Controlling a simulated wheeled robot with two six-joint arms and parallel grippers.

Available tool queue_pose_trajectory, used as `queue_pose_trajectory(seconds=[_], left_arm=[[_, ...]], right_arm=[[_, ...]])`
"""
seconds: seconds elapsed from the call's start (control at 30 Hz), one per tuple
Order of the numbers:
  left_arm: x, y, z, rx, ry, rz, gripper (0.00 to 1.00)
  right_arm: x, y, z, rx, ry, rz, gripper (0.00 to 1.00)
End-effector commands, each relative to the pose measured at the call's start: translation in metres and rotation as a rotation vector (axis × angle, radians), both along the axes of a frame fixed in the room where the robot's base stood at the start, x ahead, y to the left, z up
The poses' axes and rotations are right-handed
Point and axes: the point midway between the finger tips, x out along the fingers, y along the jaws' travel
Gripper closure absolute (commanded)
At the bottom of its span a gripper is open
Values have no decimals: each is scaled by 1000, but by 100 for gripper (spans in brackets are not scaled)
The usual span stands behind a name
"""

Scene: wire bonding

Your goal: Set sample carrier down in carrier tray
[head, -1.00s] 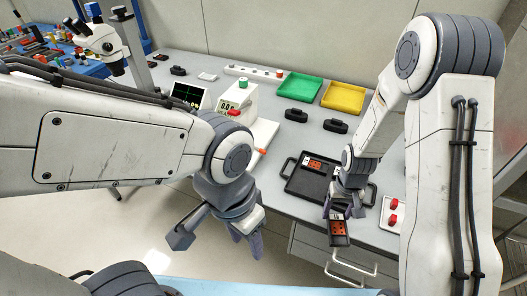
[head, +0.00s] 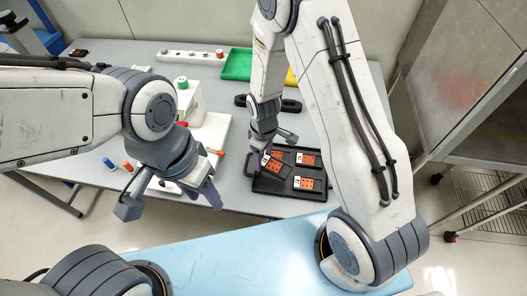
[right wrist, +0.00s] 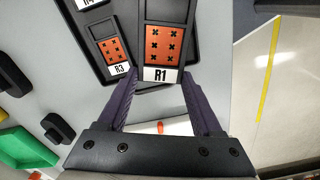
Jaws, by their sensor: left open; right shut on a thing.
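My right gripper (head: 259,158) is shut on the sample carrier (head: 276,160), a dark plate with an orange panel. In the right wrist view the carrier (right wrist: 163,72) is labelled R1 and sits between the purple fingers (right wrist: 158,92). It is over the left part of the black carrier tray (head: 278,188), turned relative to the other carriers. Whether it touches the tray cannot be told. Two similar carriers lie in the tray, one at the back right (head: 307,159) and one at the front right (head: 308,184). My left gripper (head: 205,194) is open and empty, left of the tray.
In the right wrist view, a carrier labelled R3 (right wrist: 108,50) lies beside the held one. A green bin (head: 237,65) and a yellow bin (head: 291,77) stand behind the tray. A white device (head: 190,100) stands to the left. The table's front edge is close to the tray.

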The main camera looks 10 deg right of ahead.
Motion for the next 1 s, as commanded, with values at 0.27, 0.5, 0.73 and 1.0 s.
queue_pose_trajectory(seconds=[0.27, 0.5, 0.73, 1.0], left_arm=[[0, 0, -29, 0, 0, -2, 50], [0, 0, -53, 0, 0, -2, 50], [0, 0, -66, 0, 0, -2, 50], [0, 0, -65, 0, 0, -2, 50]], right_arm=[[0, 5, -34, -1, 1, 7, 90], [0, 4, -63, 0, 1, 5, 90], [1, 3, -78, 0, 0, 3, 90], [0, 2, -78, 0, 0, 2, 90]])
